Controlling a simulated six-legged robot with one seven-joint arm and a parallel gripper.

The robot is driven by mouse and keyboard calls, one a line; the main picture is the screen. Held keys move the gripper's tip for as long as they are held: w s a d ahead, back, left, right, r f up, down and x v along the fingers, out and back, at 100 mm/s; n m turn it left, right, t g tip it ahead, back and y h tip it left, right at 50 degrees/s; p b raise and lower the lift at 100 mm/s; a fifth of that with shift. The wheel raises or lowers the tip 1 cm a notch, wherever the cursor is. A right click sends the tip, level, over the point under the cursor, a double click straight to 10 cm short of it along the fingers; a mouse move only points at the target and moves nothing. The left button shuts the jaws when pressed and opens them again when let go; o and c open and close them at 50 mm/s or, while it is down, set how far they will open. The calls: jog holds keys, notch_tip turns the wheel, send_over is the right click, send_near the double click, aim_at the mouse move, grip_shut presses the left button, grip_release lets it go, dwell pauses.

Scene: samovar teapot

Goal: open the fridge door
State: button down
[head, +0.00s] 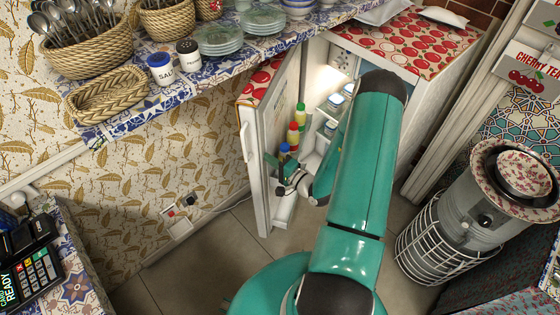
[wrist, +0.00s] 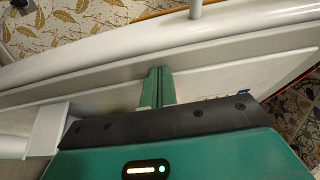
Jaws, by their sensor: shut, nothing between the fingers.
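The white fridge (head: 412,88) stands at the back with its door (head: 256,180) swung open to the left. Its lit inside and shelves show behind my arm. Bottles with yellow, red and blue colours stand on the inner side of the door. A handle (head: 248,142) shows on the door's outer side. My gripper (head: 271,160) is shut and empty, beside the inner side of the door, low near the bottles. In the wrist view, the shut green fingers (wrist: 157,85) are in front of the white door panel (wrist: 90,80). I cannot tell whether they touch it.
A tiled counter (head: 205,78) with baskets, plates and shakers overhangs at the upper left. A heater-like metal stand (head: 440,245) with a samovar-like top is at the right. A card terminal (head: 30,265) lies at the lower left. The floor left of the door is clear.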

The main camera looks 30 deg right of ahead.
jog(key=w+a, duration=0.5)
jog(key=w, duration=0.1)
jog(key=shift+w, duration=0.2)
dwell(0.4)
jog(key=v, duration=1.3)
jog(key=shift+s+d, duration=0.2)
jog(key=shift+s, duration=0.15)
